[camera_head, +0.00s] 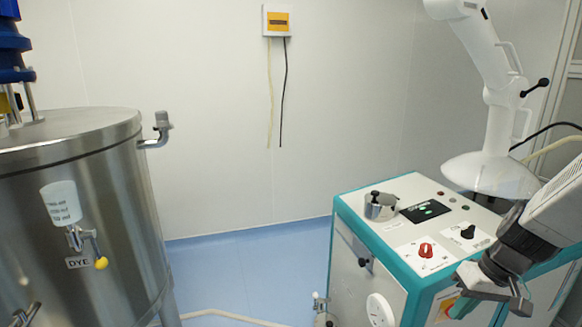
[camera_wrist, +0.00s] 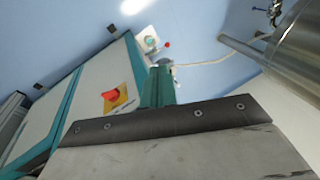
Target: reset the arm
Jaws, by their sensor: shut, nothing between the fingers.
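My gripper (camera_head: 494,298) is at the lower right of the head view, hanging from the dark wrist of my arm. It is shut and empty, tilted downward at the front right side of the white and teal machine cabinet (camera_head: 395,262). It appears apart from the cabinet, but the exact gap cannot be told. In the wrist view a grey plate with a dark screwed strip fills the lower part and hides much of what lies beyond. The cabinet (camera_wrist: 88,100) shows behind it on the left.
A steel dye tank (camera_head: 95,215) stands at the left; its side shows in the wrist view (camera_wrist: 298,55). A white extraction arm (camera_head: 497,125) with a hood hangs over the cabinet. A red knob (camera_head: 426,250) and a metal cup (camera_head: 380,206) are on top. Blue floor (camera_head: 255,270) lies between.

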